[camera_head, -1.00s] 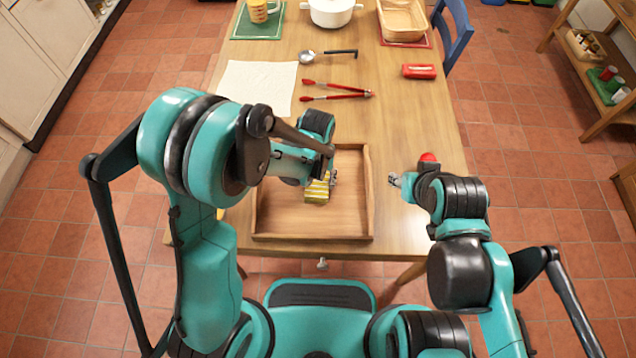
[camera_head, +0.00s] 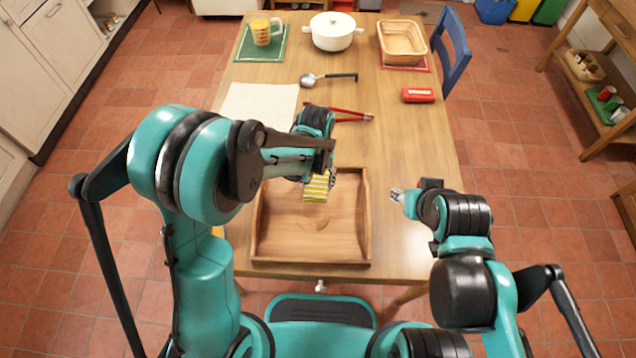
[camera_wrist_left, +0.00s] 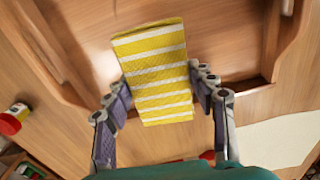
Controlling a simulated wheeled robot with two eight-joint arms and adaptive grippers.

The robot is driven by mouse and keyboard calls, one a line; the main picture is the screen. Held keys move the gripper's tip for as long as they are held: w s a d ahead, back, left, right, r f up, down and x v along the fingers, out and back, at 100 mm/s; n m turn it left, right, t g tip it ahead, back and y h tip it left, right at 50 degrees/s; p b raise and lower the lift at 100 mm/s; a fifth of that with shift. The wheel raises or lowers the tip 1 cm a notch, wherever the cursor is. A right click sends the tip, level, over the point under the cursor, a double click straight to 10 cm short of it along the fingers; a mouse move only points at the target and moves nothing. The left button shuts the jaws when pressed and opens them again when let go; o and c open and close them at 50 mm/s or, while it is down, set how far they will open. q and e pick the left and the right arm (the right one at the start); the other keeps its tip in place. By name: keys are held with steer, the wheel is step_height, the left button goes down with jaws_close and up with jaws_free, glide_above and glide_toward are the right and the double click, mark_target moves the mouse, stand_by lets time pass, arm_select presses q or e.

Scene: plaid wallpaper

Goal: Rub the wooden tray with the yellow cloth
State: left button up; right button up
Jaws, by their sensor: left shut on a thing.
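The wooden tray (camera_head: 310,235) lies on the table in front of me, with raised rims. My left gripper (camera_head: 327,181) is over its far part, shut on the yellow cloth (camera_head: 314,190), which has white stripes. In the left wrist view the cloth (camera_wrist_left: 155,65) is a folded rectangle between the two fingers of the left gripper (camera_wrist_left: 163,88), over the tray (camera_wrist_left: 225,40) near a rim. I cannot tell whether the cloth touches the tray floor. My right gripper (camera_head: 397,196) is right of the tray over the table; its fingers are too small to read.
Beyond the tray lie a white sheet (camera_head: 258,108), red tongs (camera_head: 350,115) partly hidden by my left arm, a ladle (camera_head: 325,78) and a red case (camera_head: 418,95). A mug (camera_head: 262,34), white pot (camera_head: 333,32) and basket (camera_head: 402,42) stand farther back. A red-lidded jar (camera_wrist_left: 14,120) shows in the wrist view.

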arm_select(q)
steer(key=shift+r+p, duration=0.85)
steer(key=shift+r, duration=0.75)
steer(key=shift+s, duration=0.1)
